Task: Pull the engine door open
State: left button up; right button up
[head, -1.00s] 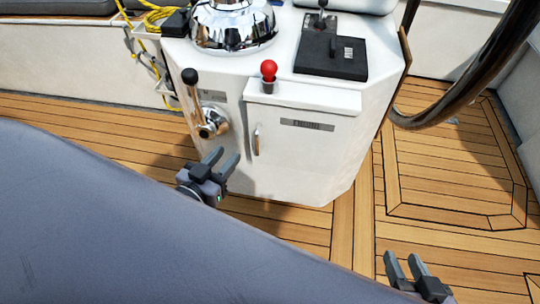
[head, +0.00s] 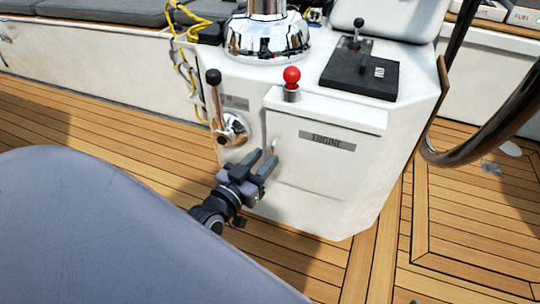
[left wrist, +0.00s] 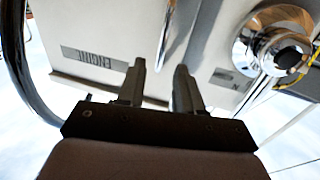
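The engine door (head: 322,172) is a white panel with a grey ENGINE label (head: 327,140) on the front of the white pedestal. It looks shut. Its small metal handle (head: 275,147) stands upright at the door's left side. My left gripper (head: 263,160) is open just in front of the handle, with its fingers pointing up toward it. In the left wrist view the handle (left wrist: 168,38) is beyond the fingertips, roughly between them, and seems apart from them. The ENGINE label (left wrist: 87,57) shows upside down there. My right gripper is not clearly in view.
A chrome lever with a black knob (head: 213,77) is left of the door. A red-knobbed lever (head: 292,78) stands above the door. A black throttle panel (head: 360,72) is on top. The steering wheel (head: 475,140) is at right. Teak floor (head: 100,125) is clear at left.

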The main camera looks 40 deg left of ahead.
aim_at(272, 151)
pick_arm(q)
jog(key=shift+w+b, duration=0.35)
jog(key=shift+w, duration=1.25)
grip_shut()
